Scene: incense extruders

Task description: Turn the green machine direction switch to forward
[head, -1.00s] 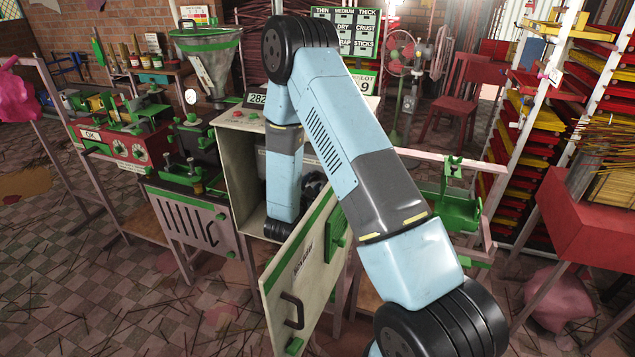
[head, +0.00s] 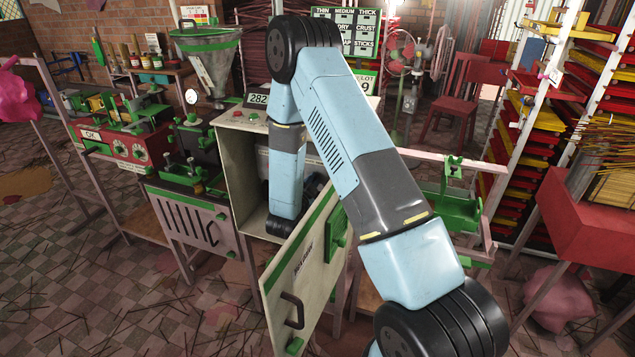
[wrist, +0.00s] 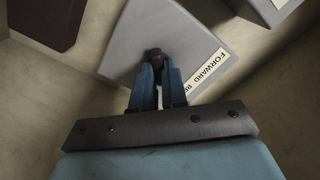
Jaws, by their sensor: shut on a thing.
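In the wrist view, my gripper (wrist: 158,82) is shut on the dark knob of the direction switch (wrist: 154,53). The knob sticks out from a grey switch box (wrist: 125,50) inside a cabinet. A label (wrist: 208,70) beside the knob reads FORWARD, with a second word partly hidden by my right finger. The knob's exact angle is hard to tell because the fingers cover it. In the head view, my arm reaches into the open cream cabinet (head: 237,165) with green trim. My gripper and the switch are hidden there.
The cabinet door (head: 300,262) stands open toward the front, close to my arm. Inside, another grey box (wrist: 265,8) and a dark red block (wrist: 45,20) are near my gripper. A red machine (head: 120,148) stands left, and a red table (head: 590,215) right.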

